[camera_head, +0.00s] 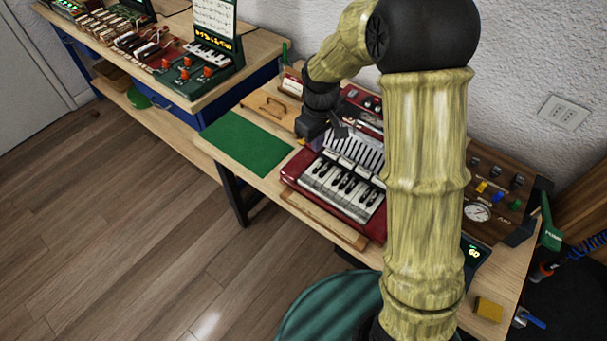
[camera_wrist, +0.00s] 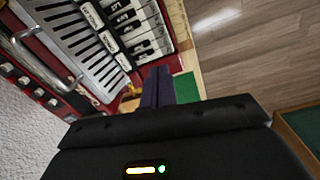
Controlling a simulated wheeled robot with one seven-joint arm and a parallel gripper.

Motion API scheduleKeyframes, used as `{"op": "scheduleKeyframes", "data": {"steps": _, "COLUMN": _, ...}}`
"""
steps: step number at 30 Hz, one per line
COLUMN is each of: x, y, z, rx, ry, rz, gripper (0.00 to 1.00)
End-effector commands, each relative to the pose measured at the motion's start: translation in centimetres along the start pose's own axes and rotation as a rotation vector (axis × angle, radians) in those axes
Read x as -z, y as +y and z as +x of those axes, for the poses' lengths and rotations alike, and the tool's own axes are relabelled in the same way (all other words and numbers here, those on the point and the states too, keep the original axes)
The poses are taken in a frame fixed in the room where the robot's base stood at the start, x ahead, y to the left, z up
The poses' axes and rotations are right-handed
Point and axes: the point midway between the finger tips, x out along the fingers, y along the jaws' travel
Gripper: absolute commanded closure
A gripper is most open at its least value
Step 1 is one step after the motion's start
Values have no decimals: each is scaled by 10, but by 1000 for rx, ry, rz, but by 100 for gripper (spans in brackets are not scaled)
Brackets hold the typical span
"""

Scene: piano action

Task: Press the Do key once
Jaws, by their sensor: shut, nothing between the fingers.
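The red piano-style instrument (camera_head: 287,172) lies on the workbench with its white and black keys (camera_head: 342,187) facing the front. The keys also show at the top of the wrist view (camera_wrist: 140,25). Markings on the keys are too small to read, so I cannot tell which one is Do. My gripper (camera_head: 317,145) is shut and empty, at the instrument's left end. In the wrist view, my dark gripper fingers (camera_wrist: 157,85) are together, near the end of the key row and beside the green mat. I cannot tell how high they are above the surface.
The green mat (camera_head: 240,143) lies flat left of the instrument. A metal grille (camera_head: 355,150) stands behind the keys. A wooden box with a gauge (camera_head: 478,212) is at the right. Another bench (camera_head: 200,85) with devices stands at the far left. The floor in front is clear.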

Motion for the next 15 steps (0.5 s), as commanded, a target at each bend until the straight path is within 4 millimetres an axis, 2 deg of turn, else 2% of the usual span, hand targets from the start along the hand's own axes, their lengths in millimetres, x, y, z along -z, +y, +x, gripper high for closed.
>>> {"op": "scheduleKeyframes", "data": {"steps": 1, "x": 17, "y": -3, "z": 12, "rx": 10, "ry": -12, "rz": -58, "gripper": 100}}
{"op": "scheduleKeyframes", "data": {"steps": 3, "x": 32, "y": -6, "z": 21, "rx": 19, "ry": -25, "rz": -118, "gripper": 100}}
{"op": "scheduleKeyframes", "data": {"steps": 6, "x": 43, "y": -8, "z": 26, "rx": 26, "ry": -34, "rz": -167, "gripper": 100}}
{"op": "scheduleKeyframes", "data": {"steps": 15, "x": 45, "y": -10, "z": 26, "rx": 28, "ry": -36, "rz": -179, "gripper": 100}}
